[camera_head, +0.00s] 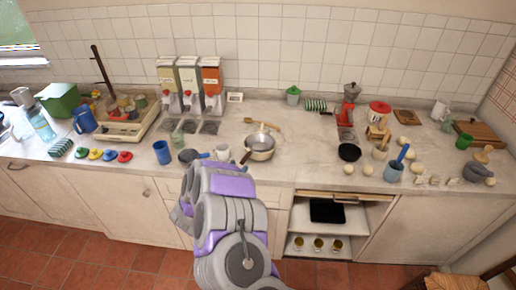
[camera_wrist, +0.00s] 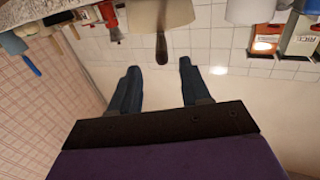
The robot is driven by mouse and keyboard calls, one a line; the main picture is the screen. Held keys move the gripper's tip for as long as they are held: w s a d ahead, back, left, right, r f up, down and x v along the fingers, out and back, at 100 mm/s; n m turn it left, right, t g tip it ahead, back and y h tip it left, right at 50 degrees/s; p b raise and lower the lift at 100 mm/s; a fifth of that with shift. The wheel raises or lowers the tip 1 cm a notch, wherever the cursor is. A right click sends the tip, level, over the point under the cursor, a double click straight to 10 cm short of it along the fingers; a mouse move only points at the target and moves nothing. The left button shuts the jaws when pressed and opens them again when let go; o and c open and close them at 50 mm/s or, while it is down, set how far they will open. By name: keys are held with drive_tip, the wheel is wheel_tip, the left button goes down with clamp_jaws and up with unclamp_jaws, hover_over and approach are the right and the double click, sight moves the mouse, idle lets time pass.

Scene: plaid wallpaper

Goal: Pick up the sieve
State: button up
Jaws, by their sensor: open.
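A round, pale metal bowl-shaped utensil (camera_head: 260,146), which looks like the sieve, rests on the counter near its front edge in the head view. Its dark handle points toward the lower left. Its mesh is too small to make out. In the wrist view, a pale utensil with a dark handle (camera_wrist: 162,46) shows at the top, beyond the fingertips; I cannot tell if it is the same one. My gripper (camera_wrist: 159,72) is open, with nothing between its two dark blue fingers. In the head view my arm rises to the counter's front edge, left of the bowl-shaped utensil.
A white mug (camera_head: 222,152) and a blue cup (camera_head: 162,152) stand near the arm. Dispensers (camera_head: 187,84) stand against the tiled wall. Counter between the pale utensil and black bowl is clear.

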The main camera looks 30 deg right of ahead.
sight(247, 154)
drive_tip(key=shift+x, duration=1.85)
drive_tip(key=b+x, duration=0.1)
drive_tip(key=x, duration=0.3)
drive_tip(key=shift+w+d+f+b, duration=0.1)
drive_tip(key=shift+w+d+b, duration=0.15)
drive_tip(key=shift+w+b, duration=0.1)
drive_tip(key=shift+a, duration=0.1)
drive_tip(key=shift+c, duration=0.5)
clamp_jaws()
